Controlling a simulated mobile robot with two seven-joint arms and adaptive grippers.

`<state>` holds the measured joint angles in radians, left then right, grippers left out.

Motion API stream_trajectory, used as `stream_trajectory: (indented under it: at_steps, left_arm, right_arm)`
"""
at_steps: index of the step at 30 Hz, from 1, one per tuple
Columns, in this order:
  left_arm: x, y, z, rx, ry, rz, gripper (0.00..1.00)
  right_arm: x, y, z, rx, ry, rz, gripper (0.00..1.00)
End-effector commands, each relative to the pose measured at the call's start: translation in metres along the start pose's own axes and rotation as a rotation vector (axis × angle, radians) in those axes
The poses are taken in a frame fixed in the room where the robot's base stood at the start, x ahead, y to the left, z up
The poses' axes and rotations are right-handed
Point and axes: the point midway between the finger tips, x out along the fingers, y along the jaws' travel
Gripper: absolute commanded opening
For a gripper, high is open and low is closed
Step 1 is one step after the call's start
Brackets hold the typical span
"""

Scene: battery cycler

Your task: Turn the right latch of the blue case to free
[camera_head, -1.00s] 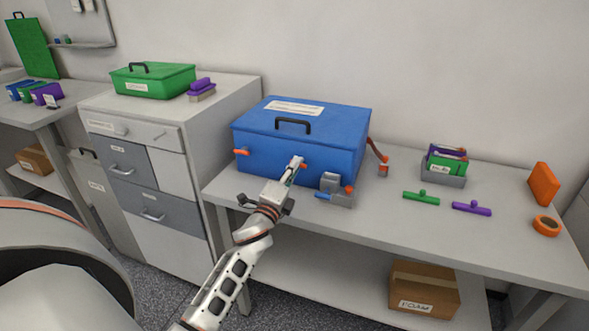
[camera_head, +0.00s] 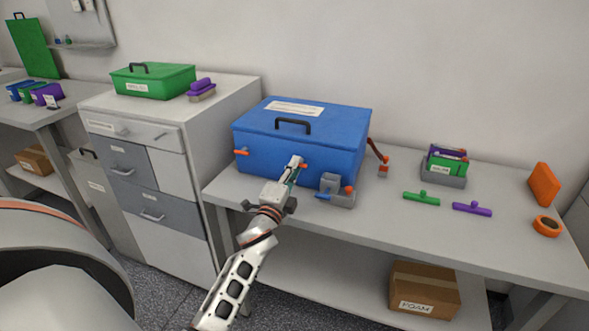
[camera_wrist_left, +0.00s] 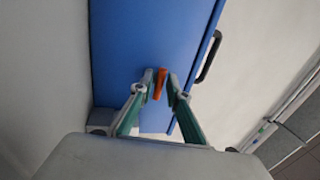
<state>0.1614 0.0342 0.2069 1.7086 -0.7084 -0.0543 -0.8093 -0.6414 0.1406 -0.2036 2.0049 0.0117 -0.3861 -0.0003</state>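The blue case (camera_head: 262,153) stands shut on the bench, a black handle on its lid. Its orange left latch (camera_head: 241,152) lies roughly level on the front face. The orange right latch (camera_head: 304,166) shows beside my left gripper (camera_head: 296,163), whose fingers reach the case front. In the left wrist view the right latch (camera_wrist_left: 160,84) lies between the fingertips of the left gripper (camera_wrist_left: 160,77), slightly tilted. It is close to one finger; a narrow blue gap shows at the other, so the gripper looks slightly open. Contact is unclear. My right gripper is not visible.
A grey fixture with a blue lever (camera_head: 338,197) stands just right of the gripper. Green (camera_head: 421,198) and purple (camera_head: 471,208) handles and an orange tape roll (camera_head: 546,225) lie farther right. A grey drawer cabinet (camera_head: 226,110) stands left. The bench (camera_head: 400,228) is clear in front.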

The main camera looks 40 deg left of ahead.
Motion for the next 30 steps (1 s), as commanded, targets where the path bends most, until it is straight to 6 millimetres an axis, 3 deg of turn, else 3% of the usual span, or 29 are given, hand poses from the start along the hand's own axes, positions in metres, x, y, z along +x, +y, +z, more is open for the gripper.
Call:
stream_trajectory:
  at_steps: [14,30]
  left_arm:
    - [-0.007,0.000,0.000,0.002,0.000,0.000,0.25]
    - [-0.103,-0.001,0.000,0.000,-0.001,-0.001,0.25]
  right_arm:
    - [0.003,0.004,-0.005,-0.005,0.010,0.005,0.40]
    - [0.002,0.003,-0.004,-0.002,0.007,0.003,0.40]
